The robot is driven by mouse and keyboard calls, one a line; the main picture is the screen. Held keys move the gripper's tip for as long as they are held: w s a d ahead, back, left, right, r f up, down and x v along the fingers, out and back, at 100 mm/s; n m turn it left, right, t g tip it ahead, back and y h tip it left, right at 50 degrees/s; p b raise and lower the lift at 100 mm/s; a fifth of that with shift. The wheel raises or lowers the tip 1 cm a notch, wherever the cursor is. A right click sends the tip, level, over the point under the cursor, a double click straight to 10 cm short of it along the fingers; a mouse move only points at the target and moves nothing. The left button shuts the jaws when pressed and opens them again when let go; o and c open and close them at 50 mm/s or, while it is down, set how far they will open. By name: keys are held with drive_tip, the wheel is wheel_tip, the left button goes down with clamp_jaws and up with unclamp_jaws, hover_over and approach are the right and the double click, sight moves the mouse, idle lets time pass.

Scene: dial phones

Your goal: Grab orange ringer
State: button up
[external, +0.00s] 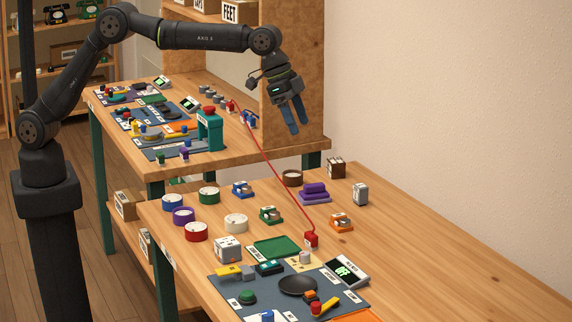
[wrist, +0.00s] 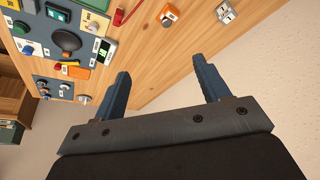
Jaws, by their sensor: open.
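The orange ringer (external: 341,223), a small orange block with a pale grey top, sits on the near wooden table, right of the red plug (external: 311,240). In the wrist view an orange block that looks like the ringer (wrist: 169,15) lies near the top edge, beyond the fingertips. My gripper (external: 298,124) is raised in the air, up and left of the ringer in the external view, fingers pointing down. In the wrist view my gripper (wrist: 160,68) is open, with nothing between its blue fingers.
A red cord (external: 270,165) stretches between the two tables to the red plug. Green (external: 270,215) and blue (external: 242,189) ringers, a purple stack (external: 314,194), a grey box (external: 360,194) and several coloured rings stand nearby. The near table's right side is clear.

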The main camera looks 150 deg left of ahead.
wheel_tip(320, 180, down, 5)
drive_tip(key=a+n+t+h, duration=0.1)
drive_tip(key=a+n, duration=0.2)
drive_tip(key=n, duration=0.9)
drive_tip(key=n+t, duration=0.2)
drive_tip(key=n, duration=1.3)
approach(340, 217)
drive_tip(key=x, duration=0.3)
drive_tip(key=shift+w+a+r, duration=0.1)
drive_tip(key=shift+w+r, duration=0.05)
drive_tip(key=shift+w, duration=0.15)
drive_tip(key=shift+s+x, duration=0.15)
drive_tip(key=shift+x, duration=1.3)
drive_tip(key=shift+s+x, duration=0.15)
drive_tip(key=shift+x, duration=1.3)
drive_tip(key=c, duration=1.2)
